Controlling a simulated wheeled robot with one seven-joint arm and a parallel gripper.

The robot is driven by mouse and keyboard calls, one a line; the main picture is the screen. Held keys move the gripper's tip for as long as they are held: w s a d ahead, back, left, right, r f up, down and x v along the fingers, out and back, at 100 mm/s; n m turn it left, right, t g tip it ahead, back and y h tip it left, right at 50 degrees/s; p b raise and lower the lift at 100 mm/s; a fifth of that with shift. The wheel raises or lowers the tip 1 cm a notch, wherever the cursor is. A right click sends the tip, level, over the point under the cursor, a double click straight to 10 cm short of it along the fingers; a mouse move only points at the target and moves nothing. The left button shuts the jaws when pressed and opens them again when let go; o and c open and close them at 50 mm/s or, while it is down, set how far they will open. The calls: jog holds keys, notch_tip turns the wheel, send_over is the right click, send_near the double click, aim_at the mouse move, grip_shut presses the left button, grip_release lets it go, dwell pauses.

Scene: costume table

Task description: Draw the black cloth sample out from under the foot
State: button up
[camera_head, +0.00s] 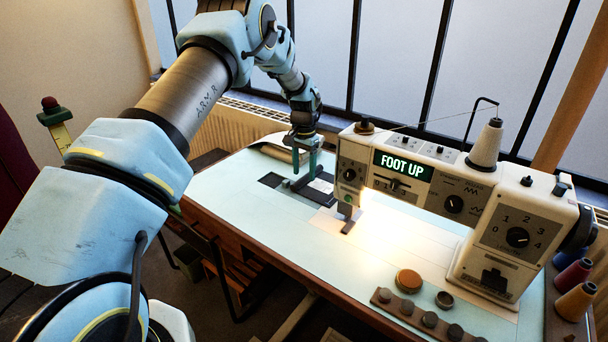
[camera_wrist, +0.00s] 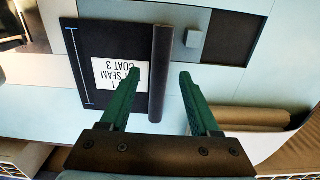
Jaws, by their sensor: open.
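The black cloth sample (camera_wrist: 80,85) lies flat on the table in the wrist view. It carries a white label with upside-down print and a pale blue line along its left side. A dark rounded bar (camera_wrist: 160,40) runs along its right edge. My gripper (camera_wrist: 158,78) is open, its green fingers on either side of the bar, with no visible grip on it. In the head view my gripper (camera_head: 305,174) is down near the cloth, left of the presser foot (camera_head: 348,212). I cannot tell whether the cloth lies under the foot.
The sewing machine (camera_head: 405,165) stands to the right, its display reading "FOOT UP". A dark patch with a grey block (camera_wrist: 195,38) lies right of the bar. A brown roll (camera_wrist: 245,117) is near my right finger. Pincushion (camera_head: 408,281) and thread spools (camera_head: 573,275) are at the front right.

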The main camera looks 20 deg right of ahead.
notch_tip(320, 180, up, 10)
jog(key=b, duration=0.2)
jog(key=shift+f, duration=0.25)
jog(key=shift+a, duration=0.1)
